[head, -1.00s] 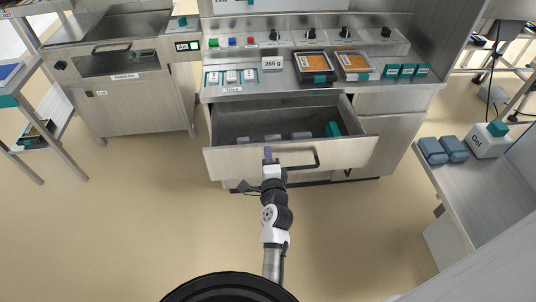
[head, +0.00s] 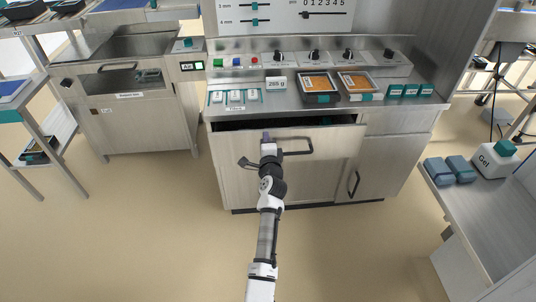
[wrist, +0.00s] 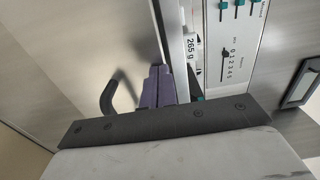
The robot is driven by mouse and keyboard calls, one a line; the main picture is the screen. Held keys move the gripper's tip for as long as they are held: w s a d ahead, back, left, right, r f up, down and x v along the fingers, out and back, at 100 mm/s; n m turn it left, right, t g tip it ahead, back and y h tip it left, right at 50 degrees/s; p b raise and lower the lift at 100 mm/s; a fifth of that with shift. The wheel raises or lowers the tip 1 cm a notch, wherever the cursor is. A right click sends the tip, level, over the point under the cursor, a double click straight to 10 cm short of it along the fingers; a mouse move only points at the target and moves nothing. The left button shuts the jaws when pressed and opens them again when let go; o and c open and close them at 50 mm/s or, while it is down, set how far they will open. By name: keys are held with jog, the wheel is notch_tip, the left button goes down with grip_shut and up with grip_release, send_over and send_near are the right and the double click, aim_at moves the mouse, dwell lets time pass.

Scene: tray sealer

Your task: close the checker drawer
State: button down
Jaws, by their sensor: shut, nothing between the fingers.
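The checker drawer (head: 340,140) is in the metal cabinet below the counter in the head view. A narrow dark gap shows above its front, so it is slightly open. Its dark bar handle (head: 298,147) is on the front, and the handle also shows in the wrist view (wrist: 113,92). My gripper (head: 266,138) is shut and empty. Its purple fingers (wrist: 158,88) are at the upper part of the drawer front, left of the handle in the head view. I cannot tell for certain whether they touch it. The drawer's inside is almost wholly hidden.
The counter above holds two trays with orange contents (head: 319,84) and several small teal-marked items. A cabinet door with its own handle (head: 353,184) is at the lower right. A side table (head: 480,205) stands at right. The floor in front is clear.

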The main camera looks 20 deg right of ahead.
jog(key=shift+b+x, duration=0.3)
jog(key=shift+x, duration=1.15)
